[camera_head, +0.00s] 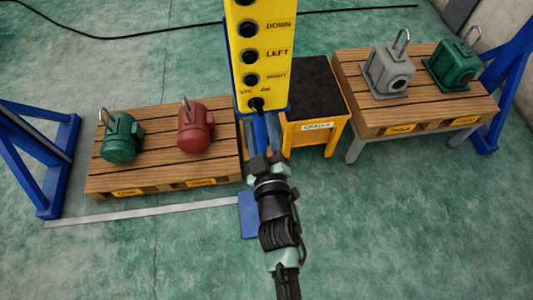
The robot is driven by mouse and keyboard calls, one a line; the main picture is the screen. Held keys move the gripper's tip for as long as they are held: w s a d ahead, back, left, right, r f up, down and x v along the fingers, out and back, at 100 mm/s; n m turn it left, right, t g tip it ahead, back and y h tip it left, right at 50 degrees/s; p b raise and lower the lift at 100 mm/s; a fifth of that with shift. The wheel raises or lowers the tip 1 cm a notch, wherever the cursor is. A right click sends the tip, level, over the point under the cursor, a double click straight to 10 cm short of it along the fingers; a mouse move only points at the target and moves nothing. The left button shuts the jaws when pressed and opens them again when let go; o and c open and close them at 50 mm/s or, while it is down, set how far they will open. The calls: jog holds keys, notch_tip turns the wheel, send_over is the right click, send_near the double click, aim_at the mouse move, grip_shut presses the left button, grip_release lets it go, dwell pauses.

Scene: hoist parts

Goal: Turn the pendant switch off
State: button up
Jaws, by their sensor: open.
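The yellow pendant (262,30) hangs upright at top centre, with a column of black buttons marked DOWN, LEFT and one smaller, hard-to-read label. The pendant switch (256,103) is a small black knob at its lower edge, with small labels above it. I cannot read its position. My gripper (262,122) is just below the knob, its fingers open and pointing up at the pendant's lower end. Whether a finger touches the knob I cannot tell. My wrist hides part of what lies behind it.
Left, a wooden pallet (150,165) carries a green motor (121,140) and a red motor (194,128). Behind the pendant is a yellow-and-black stand (318,100). Right, a wooden-topped table (440,110) holds a grey unit (388,70) and a green unit (453,65). Blue frames flank both sides.

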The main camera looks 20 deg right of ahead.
jog(key=b+v, duration=0.2)
jog(key=v, duration=0.7)
jog(key=shift+s, duration=0.35)
jog(key=shift+a, duration=0.1)
jog(key=w+a+r+m+t, duration=0.1)
jog(key=w+r+t, duration=0.15)
jog(key=r, duration=0.75)
jog(key=w+a+r+m+t, duration=0.15)
jog(key=w+r, duration=0.25)
jog(key=r, duration=0.6)
jog(key=w+a+r+m+t, duration=0.1)
jog(key=w+a+r, duration=0.15)
jog(key=r, duration=0.75)
jog(key=s+a+r+t+y, duration=0.1)
jog(key=s+a+r, duration=0.1)
jog(key=r, duration=0.5)
jog(key=s+a+r+t+y, duration=0.2)
jog(key=s+a+r, duration=0.1)
jog(key=r, duration=0.5)
jog(key=s+a+r+t+y, duration=0.2)
jog(key=s+r, duration=0.1)
jog(key=r, duration=0.5)
jog(key=shift+a, duration=0.35)
jog(key=shift+s+r+n, duration=0.1)
jog(key=shift+s+n, duration=0.05)
jog(key=shift+n, duration=0.1)
